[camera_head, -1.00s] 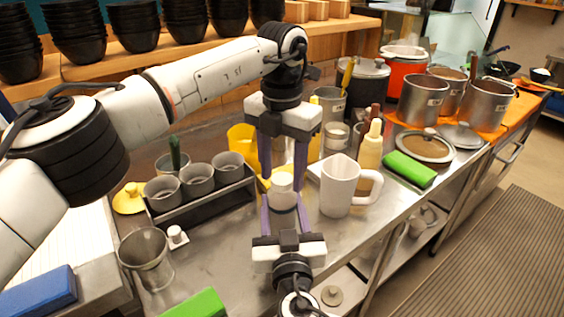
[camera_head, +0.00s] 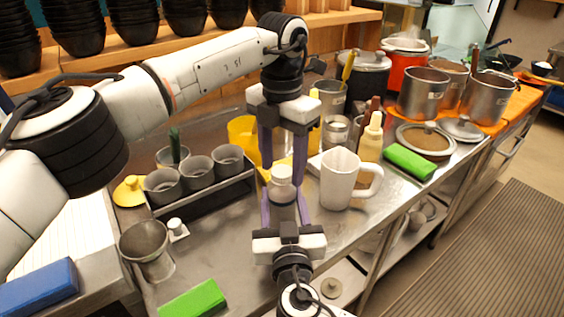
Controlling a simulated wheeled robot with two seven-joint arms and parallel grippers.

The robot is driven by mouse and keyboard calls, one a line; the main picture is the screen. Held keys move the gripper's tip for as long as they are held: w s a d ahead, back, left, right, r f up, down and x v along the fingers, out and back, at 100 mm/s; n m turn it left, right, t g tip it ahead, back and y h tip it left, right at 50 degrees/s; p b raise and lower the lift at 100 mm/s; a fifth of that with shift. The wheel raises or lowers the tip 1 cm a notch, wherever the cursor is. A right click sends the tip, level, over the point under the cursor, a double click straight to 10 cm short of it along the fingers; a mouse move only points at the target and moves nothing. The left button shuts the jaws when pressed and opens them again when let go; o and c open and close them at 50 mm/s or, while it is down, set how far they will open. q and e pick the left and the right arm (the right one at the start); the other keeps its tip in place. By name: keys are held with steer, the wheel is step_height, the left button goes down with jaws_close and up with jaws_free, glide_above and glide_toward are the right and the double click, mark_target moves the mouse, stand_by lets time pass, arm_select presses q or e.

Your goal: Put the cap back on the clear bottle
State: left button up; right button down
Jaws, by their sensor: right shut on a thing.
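The clear bottle (camera_head: 283,208) stands upright, greyish, at the middle of the counter. A white cap (camera_head: 282,174) sits at the bottle's top; whether it is fully seated is too small to tell. My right gripper (camera_head: 284,212) comes from the front and is shut on the bottle, a purple finger on each side. My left gripper (camera_head: 283,178) points down from above. Its purple fingers are apart on either side of the cap, with no clear contact showing. The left fingertips partly overlap the area around the bottle's top.
A white mug (camera_head: 340,180) stands close right of the bottle. A rack with grey cups (camera_head: 198,170) is to the left. A small white piece (camera_head: 178,228) and a metal cup (camera_head: 146,250) stand front left. A green block (camera_head: 195,299) lies in front. Sauce bottles (camera_head: 370,140) stand behind the mug.

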arm_select(q)
step_height(320, 180, up, 8)
steer(key=shift+f, duration=0.25)
stand_by(0.5)
arm_select(e)
steer(key=c, duration=0.8)
jaws_free()
arm_select(q)
step_height(320, 180, down, 2)
steer(key=shift+f+b, duration=0.1)
steer(key=shift+b, duration=0.9)
arm_select(e)
steer(key=s, duration=0.6)
steer(key=s+d, duration=0.1)
steer(key=s, duration=0.2)
steer(key=shift+f, duration=0.1)
steer(key=shift+s, duration=0.65)
